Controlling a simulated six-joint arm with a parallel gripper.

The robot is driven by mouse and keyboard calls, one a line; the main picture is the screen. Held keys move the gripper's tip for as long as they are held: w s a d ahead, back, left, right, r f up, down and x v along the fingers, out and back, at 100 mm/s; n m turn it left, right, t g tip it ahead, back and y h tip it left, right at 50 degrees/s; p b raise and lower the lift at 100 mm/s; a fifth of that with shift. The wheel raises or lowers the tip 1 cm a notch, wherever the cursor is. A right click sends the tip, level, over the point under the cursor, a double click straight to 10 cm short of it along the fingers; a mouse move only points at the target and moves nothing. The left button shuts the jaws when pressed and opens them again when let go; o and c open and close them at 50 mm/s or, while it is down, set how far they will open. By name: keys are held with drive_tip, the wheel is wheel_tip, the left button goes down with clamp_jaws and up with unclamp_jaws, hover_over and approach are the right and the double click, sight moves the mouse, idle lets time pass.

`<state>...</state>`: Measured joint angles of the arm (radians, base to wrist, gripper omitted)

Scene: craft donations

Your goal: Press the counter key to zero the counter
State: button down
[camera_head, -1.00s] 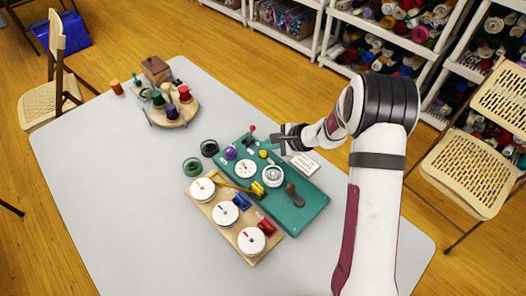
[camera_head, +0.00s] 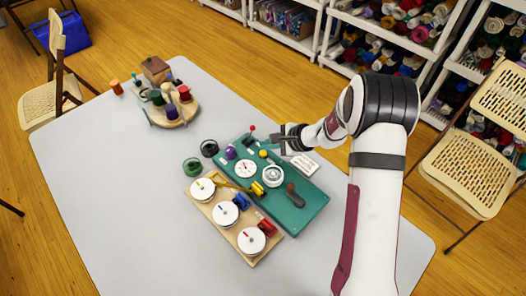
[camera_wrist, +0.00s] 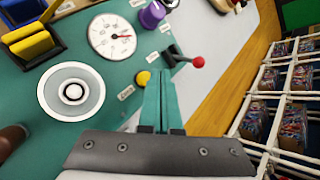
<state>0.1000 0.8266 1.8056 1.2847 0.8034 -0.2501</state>
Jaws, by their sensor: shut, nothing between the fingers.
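A teal control board (camera_head: 312,205) lies on the table, with a small yellow button (camera_head: 263,154) near its far right part. The wrist view shows the button (camera_wrist: 143,78) just left of my gripper's teal fingers (camera_wrist: 160,78), with small labels around it too small to read surely. I cannot tell for certain which control is the counter key. My gripper (camera_head: 275,140) is shut and empty over the board, near the button. Whether the fingertips touch anything is not clear.
A red-knobbed lever (camera_wrist: 197,62) stands close right of the fingers. A purple knob (camera_wrist: 152,14), a white gauge (camera_wrist: 112,36) and a round white dial (camera_wrist: 70,91) are nearby. A wooden board with white discs (camera_head: 225,213) lies in front. A spool stand (camera_head: 172,108) is farther left.

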sight(267, 156)
drive_tip(key=shift+f, duration=0.1)
idle(0.5)
drive_tip(key=shift+f, duration=0.35)
drive_tip(key=shift+f, duration=0.45)
idle(0.5)
drive_tip(key=shift+r, duration=0.9)
wheel_tip(267, 156, up, 5)
idle(0.5)
idle(0.5)
